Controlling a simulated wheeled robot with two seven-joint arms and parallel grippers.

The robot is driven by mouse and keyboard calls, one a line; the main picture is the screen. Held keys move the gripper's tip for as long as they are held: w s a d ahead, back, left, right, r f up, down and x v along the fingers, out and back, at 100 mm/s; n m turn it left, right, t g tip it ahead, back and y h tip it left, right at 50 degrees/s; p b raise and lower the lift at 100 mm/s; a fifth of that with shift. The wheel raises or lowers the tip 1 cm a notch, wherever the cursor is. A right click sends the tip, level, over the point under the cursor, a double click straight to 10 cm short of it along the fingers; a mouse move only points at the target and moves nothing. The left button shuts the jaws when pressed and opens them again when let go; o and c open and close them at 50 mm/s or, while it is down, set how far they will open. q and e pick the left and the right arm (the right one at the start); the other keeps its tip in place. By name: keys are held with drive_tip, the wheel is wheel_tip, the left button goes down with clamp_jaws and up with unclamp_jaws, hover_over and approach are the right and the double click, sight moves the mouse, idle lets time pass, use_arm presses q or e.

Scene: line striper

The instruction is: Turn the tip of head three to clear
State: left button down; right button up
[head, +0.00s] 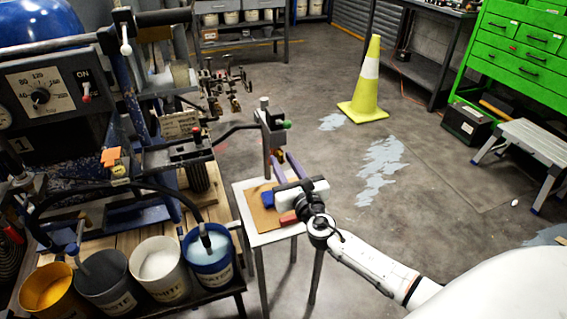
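The line striper (100,130) stands at the left, with a dial panel and a blue tank. More spray heads (228,88) hang farther back. I cannot read which head is three or how its tip is turned. My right gripper (281,160) is just below the outer head, its two purplish fingers apart, with nothing clearly held. I cannot tell whether it touches the head. My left gripper is not in view.
The small table (241,200) holds a brown board (262,216), a blue item (261,198) and a red block (289,218). Several paint buckets (160,268) stand at the lower left. A yellow cone (366,85) stands on the floor behind.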

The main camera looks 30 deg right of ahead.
clamp_jaws()
drive_tip(key=shift+r+n+p, duration=0.15)
drive_tip(key=shift+n+p, duration=0.4)
drive_tip(key=shift+n, duration=0.25)
drive_tip(key=n+p, duration=0.3)
drive_tip(key=n, duration=0.2)
drive_tip(key=shift+n+p, duration=0.55)
drive_tip(key=shift+n, duration=0.85)
